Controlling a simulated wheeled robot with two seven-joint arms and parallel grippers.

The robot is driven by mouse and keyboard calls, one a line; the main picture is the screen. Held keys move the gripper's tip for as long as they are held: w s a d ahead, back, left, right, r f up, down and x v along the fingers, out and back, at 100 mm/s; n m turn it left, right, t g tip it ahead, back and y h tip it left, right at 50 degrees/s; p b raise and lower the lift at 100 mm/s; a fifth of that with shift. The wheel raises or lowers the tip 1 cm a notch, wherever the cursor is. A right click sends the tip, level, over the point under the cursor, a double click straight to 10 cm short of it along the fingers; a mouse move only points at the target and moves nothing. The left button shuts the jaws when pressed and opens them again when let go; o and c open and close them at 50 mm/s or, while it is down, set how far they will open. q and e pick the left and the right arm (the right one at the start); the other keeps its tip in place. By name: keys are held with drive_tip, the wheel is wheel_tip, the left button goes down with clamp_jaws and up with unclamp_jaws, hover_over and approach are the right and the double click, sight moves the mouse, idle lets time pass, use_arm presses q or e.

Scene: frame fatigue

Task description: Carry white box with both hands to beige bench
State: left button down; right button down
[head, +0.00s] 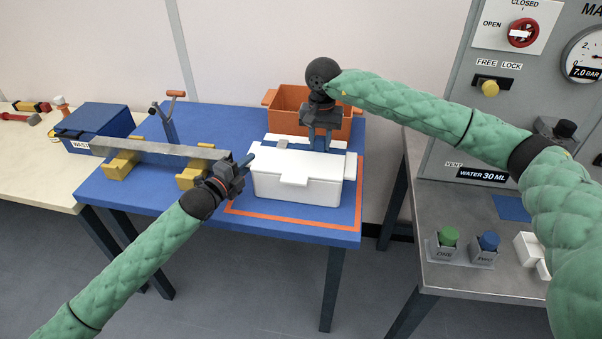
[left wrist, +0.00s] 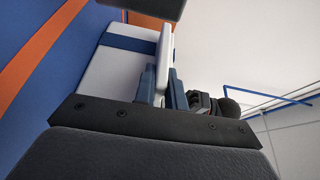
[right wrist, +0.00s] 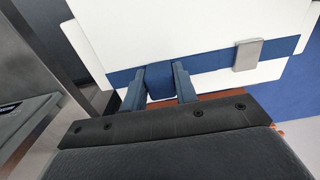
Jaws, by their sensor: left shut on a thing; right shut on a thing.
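The white box (head: 297,187) with a lid stands on the blue table (head: 120,195), inside an orange outline at its right end. My left gripper (head: 246,164) is shut on the box's left side; in the left wrist view a white upright piece of the box (left wrist: 164,62) is between its fingers. My right gripper (head: 318,146) reaches down at the box's far side. In the right wrist view its fingers close around a blue piece (right wrist: 159,82) at the box's edge. The beige bench (head: 30,182) is at the far left.
A blue toolbox (head: 98,122) and hand tools lie on the beige bench. A grey bar (head: 150,147) on yellow supports lies on the table left of the box. An orange crate (head: 285,103) stands behind the box. A grey control station (head: 460,240) stands right.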

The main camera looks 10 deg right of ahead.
use_arm(q)
drive_tip(key=shift+r, duration=0.1)
use_arm(e)
drive_tip(key=shift+r, duration=0.2)
